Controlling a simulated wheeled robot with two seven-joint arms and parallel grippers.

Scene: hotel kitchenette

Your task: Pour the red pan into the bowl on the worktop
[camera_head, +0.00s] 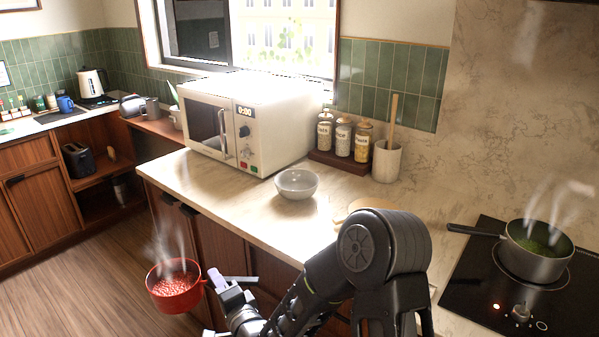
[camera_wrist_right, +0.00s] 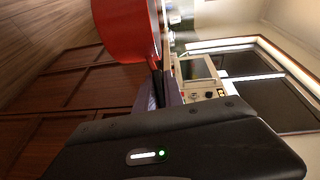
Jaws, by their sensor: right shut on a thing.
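The red pan (camera_head: 174,291) is steaming and holds a reddish content. It hangs upright in the air left of the worktop's front edge, over the floor. My right gripper (camera_head: 213,281) is shut on the pan's handle at the pan's right side. In the right wrist view the red pan (camera_wrist_right: 125,28) shows in part at the top, beyond the gripper (camera_wrist_right: 160,92). The bowl (camera_head: 296,183) is pale grey and looks empty. It stands upright on the worktop (camera_head: 245,213) in front of the microwave, apart from the pan. My left gripper is not in view.
A white microwave (camera_head: 246,123) stands behind the bowl. Jars on a dark tray (camera_head: 346,165) and a utensil crock (camera_head: 386,161) stand at the wall. A steaming dark pot (camera_head: 536,262) is on the hob at right. A round wooden board (camera_head: 372,204) lies partly behind my arm.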

